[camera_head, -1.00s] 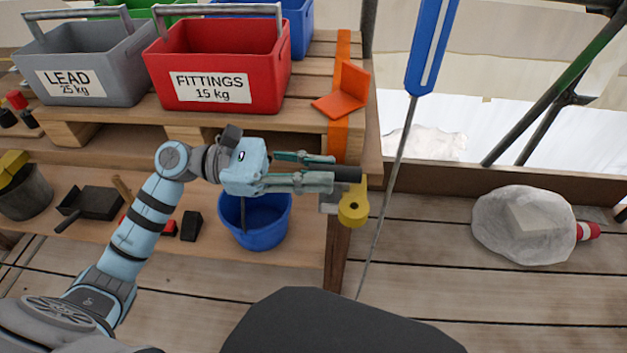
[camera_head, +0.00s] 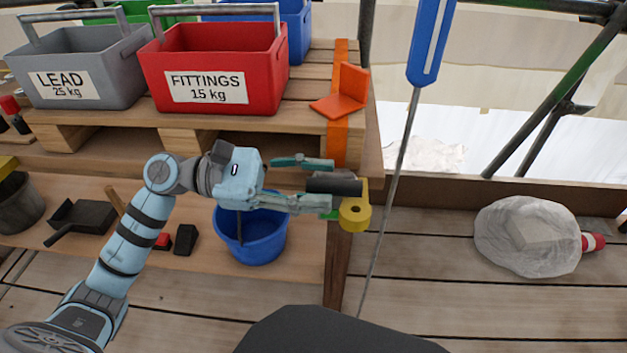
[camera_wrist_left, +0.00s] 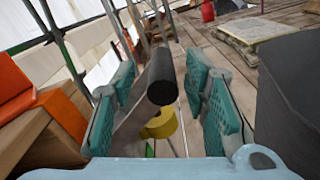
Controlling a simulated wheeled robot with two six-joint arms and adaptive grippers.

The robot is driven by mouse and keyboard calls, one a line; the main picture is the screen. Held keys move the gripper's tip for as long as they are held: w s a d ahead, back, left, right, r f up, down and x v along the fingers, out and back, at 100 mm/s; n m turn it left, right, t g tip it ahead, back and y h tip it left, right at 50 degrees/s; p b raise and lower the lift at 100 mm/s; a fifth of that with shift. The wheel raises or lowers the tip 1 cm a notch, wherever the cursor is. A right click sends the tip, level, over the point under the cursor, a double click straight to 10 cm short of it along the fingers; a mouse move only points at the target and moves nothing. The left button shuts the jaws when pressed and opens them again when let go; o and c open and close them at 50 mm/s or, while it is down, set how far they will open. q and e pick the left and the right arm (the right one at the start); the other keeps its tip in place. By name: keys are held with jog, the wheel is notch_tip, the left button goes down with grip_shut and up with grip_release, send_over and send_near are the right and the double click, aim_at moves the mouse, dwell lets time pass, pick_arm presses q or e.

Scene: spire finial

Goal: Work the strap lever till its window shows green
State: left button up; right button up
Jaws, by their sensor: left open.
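The strap lever has a black round grip (camera_head: 334,186) and a yellow hub (camera_head: 355,212) at the pallet's front right corner, below the orange strap (camera_head: 339,142). My left gripper (camera_head: 322,184) is open, with its fingers on either side of the black grip and visible gaps. In the left wrist view the grip (camera_wrist_left: 160,82) points toward me between the two green finger pads, with the yellow hub (camera_wrist_left: 160,124) behind it. My right gripper is not in view.
An orange corner piece (camera_head: 343,97) sits on the pallet under the strap. Red (camera_head: 216,68) and grey (camera_head: 80,66) crates stand on it. A blue bucket (camera_head: 250,235) is below my left gripper. A wrapped bundle (camera_head: 526,237) lies on the boards.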

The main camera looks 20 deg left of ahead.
pick_arm(q)
jog(key=shift+a, duration=0.25)
jog(key=v, duration=1.1)
jog(key=shift+a, duration=0.2)
jog(key=shift+s+f, duration=0.1)
jog(key=shift+s, duration=0.05)
